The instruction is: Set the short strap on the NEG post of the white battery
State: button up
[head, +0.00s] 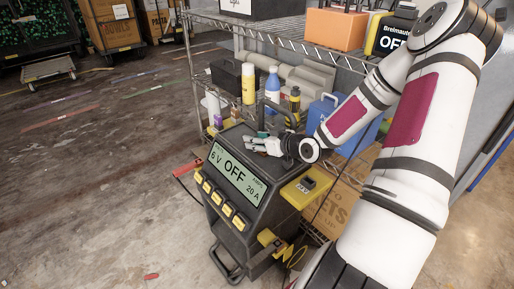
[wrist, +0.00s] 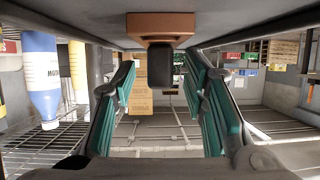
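My gripper (head: 259,141) is low over the dark top of the charger cart (head: 225,178), whose display reads OFF. In the wrist view, which looks upside down, my gripper's two teal-padded fingers (wrist: 160,75) stand apart. A reddish-brown block (wrist: 160,25) with a black upright part (wrist: 165,66) shows between and beyond them, against a dark surface. I see no contact with the pads, and I cannot tell what this piece is. I cannot make out the short strap, the white battery or its NEG post for certain; my gripper and arm hide part of the cart top.
Behind the cart, a wire shelf (head: 290,38) holds a yellow bottle (head: 249,84), a blue bottle (head: 272,86) and a blue case (head: 330,113). Open floor lies left.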

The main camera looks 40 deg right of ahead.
grip_shut()
jog(key=shift+r, duration=0.1)
jog(key=shift+r, duration=0.4)
notch_tip(320, 180, up, 3)
jog(key=shift+r+p, duration=0.1)
jog(key=shift+p, duration=1)
jog(key=s+d+p, duration=0.1)
jog(key=s, duration=0.4)
jog(key=s+d+p, duration=0.2)
jog(key=s, duration=0.3)
jog(key=s+d+r+p, duration=0.1)
jog(key=s+d, duration=0.1)
jog(key=s, duration=0.3)
jog(key=shift+d+p, duration=0.2)
jog(key=shift+p, duration=0.2)
jog(key=shift+r+p, duration=2)
jog(key=shift+p, duration=0.1)
